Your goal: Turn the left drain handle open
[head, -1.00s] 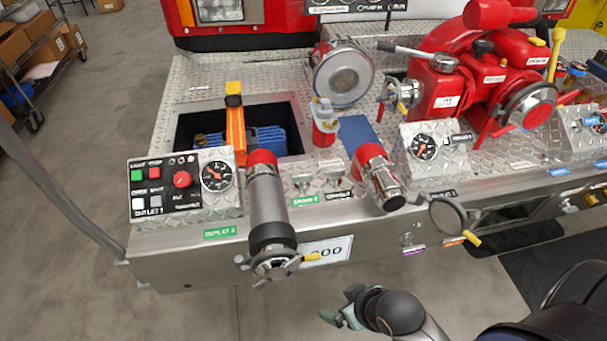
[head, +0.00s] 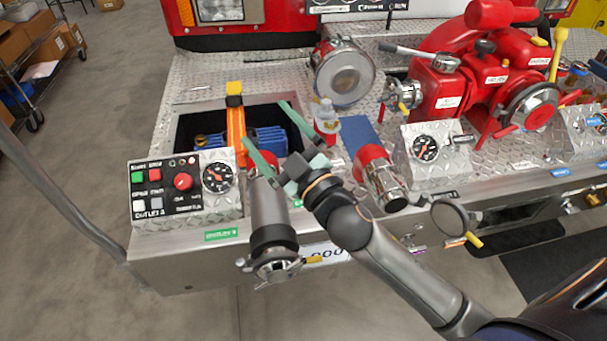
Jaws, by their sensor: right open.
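My right gripper (head: 265,122) is open, with two green fingers spread wide. It is above the bumper deck, and its fingers point to the back left over the recessed bay. The two small drain handles in the middle of the bumper, seen in the earlier picture, are now mostly hidden behind the gripper and wrist. I cannot tell the left handle's position or see any contact with it. My left gripper is not in view.
A grey outlet pipe (head: 272,215) stands just left of my wrist. A red-and-chrome fitting (head: 380,178) is to its right. A control panel (head: 180,185) with a gauge sits at the left. The red pump (head: 470,85) fills the right side. An orange-yellow lever (head: 236,125) rises by the bay.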

